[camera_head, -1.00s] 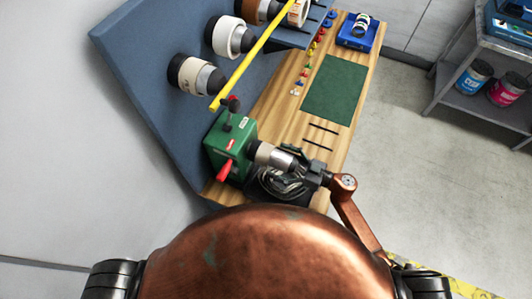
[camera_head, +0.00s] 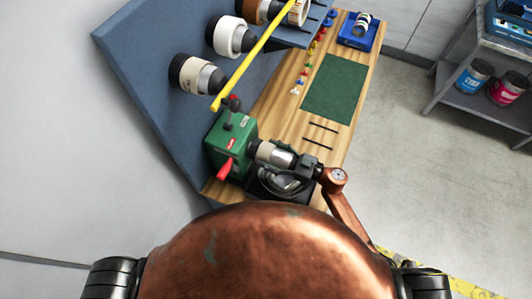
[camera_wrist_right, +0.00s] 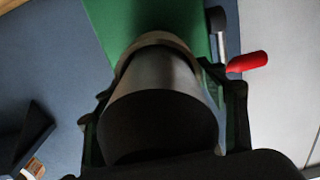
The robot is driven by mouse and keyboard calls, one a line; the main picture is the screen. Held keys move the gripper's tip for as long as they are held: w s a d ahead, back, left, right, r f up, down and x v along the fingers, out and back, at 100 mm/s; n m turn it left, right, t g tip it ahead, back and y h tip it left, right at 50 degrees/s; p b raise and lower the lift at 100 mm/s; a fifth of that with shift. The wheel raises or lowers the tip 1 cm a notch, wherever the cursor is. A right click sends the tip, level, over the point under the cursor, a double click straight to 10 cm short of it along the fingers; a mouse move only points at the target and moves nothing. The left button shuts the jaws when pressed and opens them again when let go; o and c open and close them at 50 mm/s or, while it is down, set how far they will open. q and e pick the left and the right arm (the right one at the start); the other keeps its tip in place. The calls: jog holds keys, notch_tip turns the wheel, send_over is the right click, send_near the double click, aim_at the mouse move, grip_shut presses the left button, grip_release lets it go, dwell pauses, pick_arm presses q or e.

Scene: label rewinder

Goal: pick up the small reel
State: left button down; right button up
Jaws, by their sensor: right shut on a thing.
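The small reel (camera_head: 276,154), with a cream band and a silver-grey barrel, is at the front of the green machine (camera_head: 231,145) in the head view. In the right wrist view the reel (camera_wrist_right: 155,90) shows large, its dark round end towards the camera and its cream rim at the far end. My right gripper (camera_head: 293,165) is shut on the reel, with a finger on each side of the barrel. Whether the reel is still seated on the machine is hidden. My left gripper is not in view.
A red lever (camera_head: 225,169) sticks out beside the machine. A yellow bar (camera_head: 244,66) crosses above the wooden bench (camera_head: 285,91). Several reels project from the blue panel (camera_head: 151,59). A green mat (camera_head: 335,88) and a blue tray (camera_head: 352,40) lie farther back.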

jog(key=c, duration=0.4)
jog(key=shift+c, duration=0.2)
